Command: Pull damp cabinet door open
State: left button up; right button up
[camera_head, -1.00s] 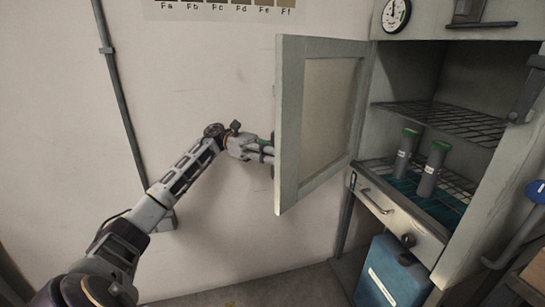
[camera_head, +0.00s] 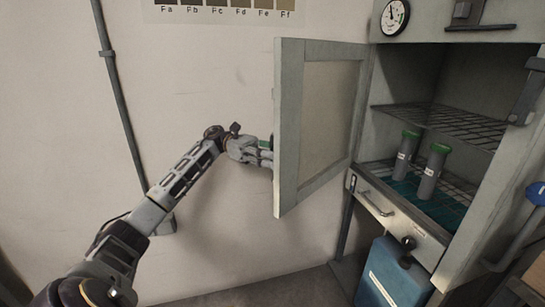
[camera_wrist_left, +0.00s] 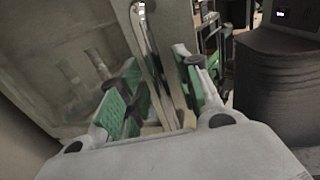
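The cabinet door (camera_head: 288,130), a grey-green frame with a pale panel, stands swung wide open to the left of the cabinet (camera_head: 362,215). My left gripper (camera_head: 266,155) is at the outer side of the door near its free edge, its tips partly hidden behind that edge. In the left wrist view, a long metal handle (camera_wrist_left: 153,50) runs between the two green-padded fingers (camera_wrist_left: 160,98). The fingers stand apart with gaps beside the handle, so the gripper looks open around it. My right gripper is in neither view.
Two grey cylinders with green caps (camera_head: 405,155) (camera_head: 432,172) stand on the cabinet's lower shelf. A pipe (camera_head: 118,100) runs down the wall at left.

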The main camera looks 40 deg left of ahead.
pick_arm(q)
jog(key=shift+r, duration=5)
jog(key=shift+c, duration=0.3)
